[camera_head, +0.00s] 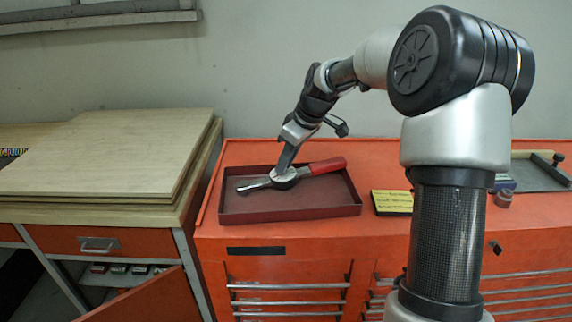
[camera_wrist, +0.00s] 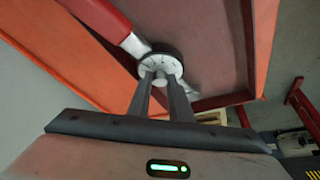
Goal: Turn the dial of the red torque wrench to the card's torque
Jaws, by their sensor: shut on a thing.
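The red torque wrench (camera_head: 326,166) lies in a dark red tray (camera_head: 310,210) on the orange cabinet top, with its red handle towards the upper right in the head view. Its round white dial (camera_wrist: 161,66) faces up, with dark marks too small to read and a small knob (camera_wrist: 159,77) at its middle. My gripper (camera_head: 285,170) reaches down onto the dial from above. In the wrist view, its fingertips (camera_wrist: 159,82) are shut on the knob. A yellow card (camera_head: 393,201) lies right of the tray, and its writing is too small to read.
A low grey tray (camera_head: 540,172) stands at the right end of the cabinet top. Stacked wooden boards (camera_head: 110,155) lie on the bench at the left. The tray's raised walls surround the wrench, with bare tray floor in front of it.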

